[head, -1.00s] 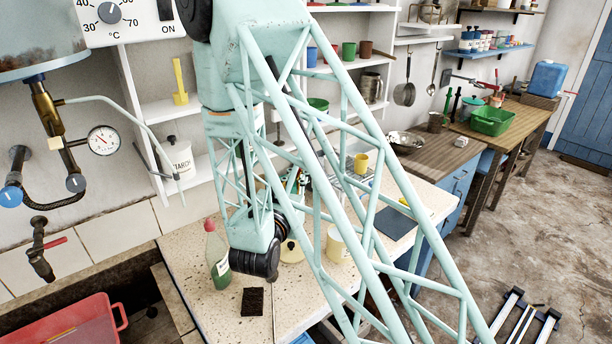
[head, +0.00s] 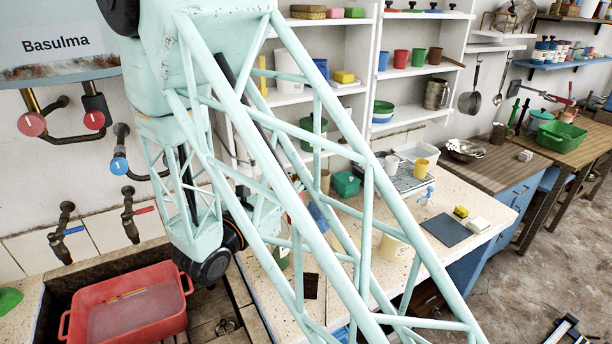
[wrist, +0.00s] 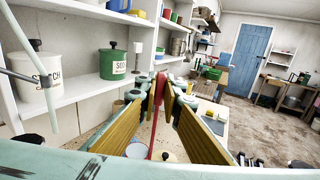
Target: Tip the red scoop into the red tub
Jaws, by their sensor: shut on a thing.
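The red tub (head: 130,325) sits in the stone trough at the lower left of the head view. It holds pale, greyish contents and a small orange strip lies across it. In the wrist view my gripper (wrist: 160,88) is shut on the red scoop (wrist: 153,125), whose long red handle shows between the yellow-padded fingers. The scoop's bowl and what is in it cannot be made out. In the head view my lattice arm hides most of the gripper and scoop; my wrist is right of the tub, near the counter's left end.
A bottle (head: 283,257) and a dark sponge (head: 311,286) are on the speckled counter. Taps (head: 130,215) stick out from the wall above the trough. In the wrist view, a starch canister (wrist: 36,85) and a green canister (wrist: 113,62) stand on a shelf at left.

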